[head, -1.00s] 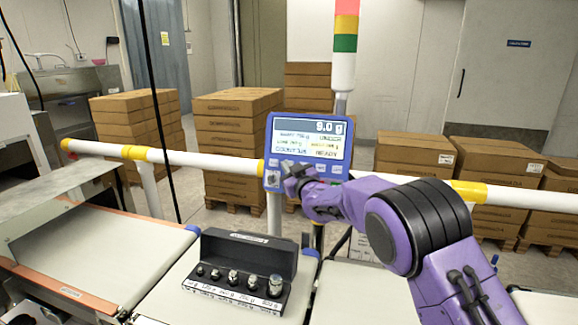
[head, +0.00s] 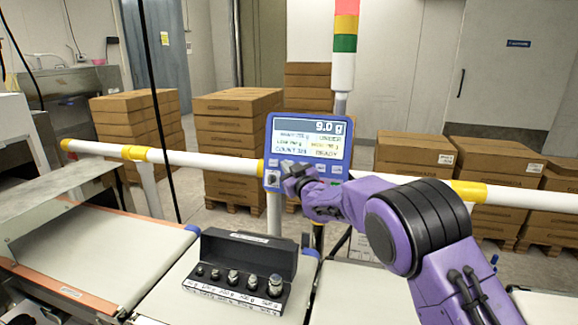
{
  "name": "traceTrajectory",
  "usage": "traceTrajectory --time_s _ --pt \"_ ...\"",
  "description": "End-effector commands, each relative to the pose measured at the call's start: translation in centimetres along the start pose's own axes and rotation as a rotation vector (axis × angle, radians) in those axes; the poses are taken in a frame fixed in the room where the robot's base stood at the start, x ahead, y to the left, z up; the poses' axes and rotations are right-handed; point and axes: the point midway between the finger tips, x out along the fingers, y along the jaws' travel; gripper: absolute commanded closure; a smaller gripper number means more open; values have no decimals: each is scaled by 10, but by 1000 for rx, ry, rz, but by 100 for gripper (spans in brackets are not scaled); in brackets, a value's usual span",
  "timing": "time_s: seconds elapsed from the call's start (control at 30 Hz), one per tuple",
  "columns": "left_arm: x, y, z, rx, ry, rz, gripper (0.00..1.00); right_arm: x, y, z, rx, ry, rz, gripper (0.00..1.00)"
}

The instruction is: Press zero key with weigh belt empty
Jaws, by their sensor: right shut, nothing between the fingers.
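The blue checkweigher terminal (head: 267,150) stands on a post behind the belts. Its screen (head: 310,140) reads 9.0 g on the top line, with smaller lines of text below. A row of keys (head: 335,169) runs under the screen; my right gripper hides part of it. My right gripper (head: 292,178) is shut and empty, with its tips at the lower keys. I cannot tell whether it touches a key. The weigh belt (head: 172,292) carries a dark weight case (head: 250,252) with several metal weights in a row at its front. My left gripper is not in view.
A white and yellow rail (head: 205,160) runs across behind the belts, beside the terminal. The left belt (head: 110,250) has a clear surface. A red, yellow and green signal tower (head: 345,45) rises behind the terminal. Stacked cartons (head: 235,140) stand on pallets beyond the rail.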

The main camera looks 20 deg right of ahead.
Motion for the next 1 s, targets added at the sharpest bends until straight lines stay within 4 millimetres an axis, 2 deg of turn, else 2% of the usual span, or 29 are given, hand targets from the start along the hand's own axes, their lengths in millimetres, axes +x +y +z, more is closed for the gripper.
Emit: traceTrajectory --time_s 1.0 --pt "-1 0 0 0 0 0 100 9 7 6 0 0 1 100"
